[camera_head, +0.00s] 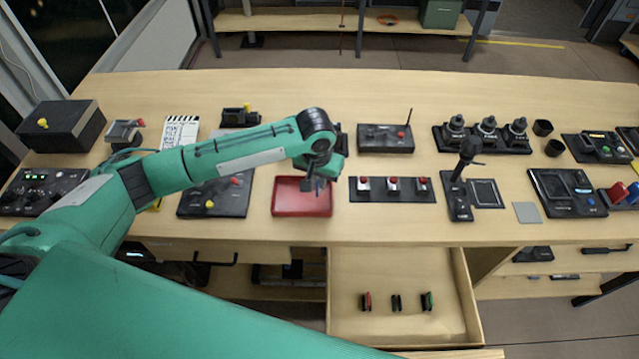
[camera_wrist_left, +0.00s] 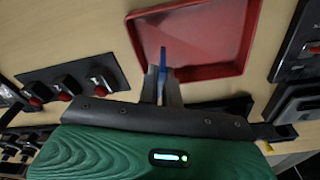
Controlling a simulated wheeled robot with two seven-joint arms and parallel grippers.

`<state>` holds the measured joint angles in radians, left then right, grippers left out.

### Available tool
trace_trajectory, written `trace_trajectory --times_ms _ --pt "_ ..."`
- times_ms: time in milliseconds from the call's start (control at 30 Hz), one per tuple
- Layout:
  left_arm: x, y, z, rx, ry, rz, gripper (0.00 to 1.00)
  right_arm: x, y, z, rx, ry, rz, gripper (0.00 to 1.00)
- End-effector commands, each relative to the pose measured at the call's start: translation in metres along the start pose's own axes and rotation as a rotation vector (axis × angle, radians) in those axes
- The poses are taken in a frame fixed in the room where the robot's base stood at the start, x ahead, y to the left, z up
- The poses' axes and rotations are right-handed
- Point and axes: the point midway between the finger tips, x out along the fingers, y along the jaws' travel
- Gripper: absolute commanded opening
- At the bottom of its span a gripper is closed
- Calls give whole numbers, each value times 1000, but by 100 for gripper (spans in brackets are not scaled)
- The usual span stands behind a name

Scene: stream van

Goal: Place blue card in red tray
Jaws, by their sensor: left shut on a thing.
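The red tray (camera_head: 290,207) lies on the desk near its front edge, left of the row of red switches. It also shows in the left wrist view (camera_wrist_left: 226,50). My left gripper (camera_head: 318,184) reaches over the tray's right side with its fingers pointing down. In the left wrist view its fingers (camera_wrist_left: 165,88) are shut on the blue card (camera_wrist_left: 163,57), seen as a thin blue edge between and beyond the fingertips. The card appears over the tray's near side; how high it is above the floor of the tray I cannot tell. My right gripper is not in view.
A black panel with three red switches (camera_head: 392,190) stands right of the tray, and a black panel (camera_head: 228,198) stands to its left. An open drawer (camera_head: 400,327) below the desk holds three small items. A grey card-like square (camera_head: 527,213) lies further right.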

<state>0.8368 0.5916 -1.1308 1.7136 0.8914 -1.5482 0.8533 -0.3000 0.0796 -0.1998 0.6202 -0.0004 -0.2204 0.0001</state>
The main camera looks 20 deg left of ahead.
Motion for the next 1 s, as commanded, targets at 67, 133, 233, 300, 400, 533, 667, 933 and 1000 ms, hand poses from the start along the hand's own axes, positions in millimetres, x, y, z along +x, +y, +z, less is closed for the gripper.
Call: trace_trajectory --times_ms 67,133,233,300,400,533,667,933,1000 --pt "12 0 2 0 -3 -1 0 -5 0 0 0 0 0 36" --pt "21 0 2 -1 -2 -1 0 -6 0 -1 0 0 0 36" --pt "27 0 3 0 -1 -1 0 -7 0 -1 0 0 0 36" --pt "28 0 4 1 0 -1 0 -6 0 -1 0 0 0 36" --pt "28 0 3 0 0 -1 0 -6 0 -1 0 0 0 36" --pt "29 0 4 0 -1 -1 0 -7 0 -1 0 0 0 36" --pt "30 0 4 0 0 -1 21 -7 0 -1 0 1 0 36" --pt "30 0 4 0 0 -1 27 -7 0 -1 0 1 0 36" --pt "29 0 3 0 0 -1 27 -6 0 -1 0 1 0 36"
